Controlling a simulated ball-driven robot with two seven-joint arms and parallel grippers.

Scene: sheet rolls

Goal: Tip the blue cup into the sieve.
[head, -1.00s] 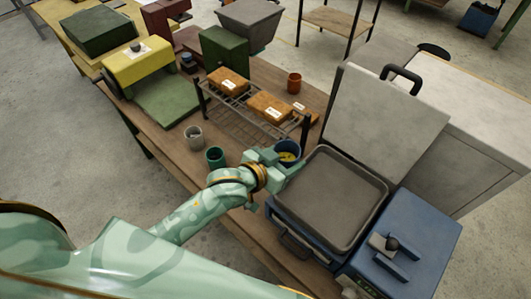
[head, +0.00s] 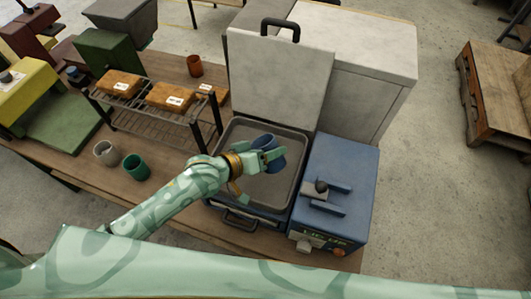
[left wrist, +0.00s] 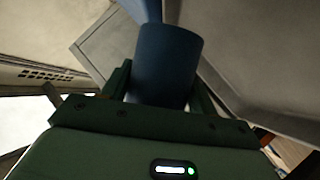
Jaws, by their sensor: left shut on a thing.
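The blue cup (head: 279,150) is held in my left gripper (head: 270,156), over the grey square pan (head: 283,190) of the blue machine, which I take to be the sieve. The cup looks tilted, and its contents cannot be made out. In the left wrist view the cup (left wrist: 165,65) sits between the fingers of my left gripper (left wrist: 160,90), its blue side facing the camera. Part of the pan is hidden behind my left gripper and the cup. My right gripper is not in view.
The machine's grey lid (head: 280,75) stands open behind the pan. A blue unit (head: 340,175) with a dark knob adjoins on the right. A grey cup (head: 106,152) and a green cup (head: 136,167) stand left, before a wire rack (head: 150,122) bearing orange-brown packets.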

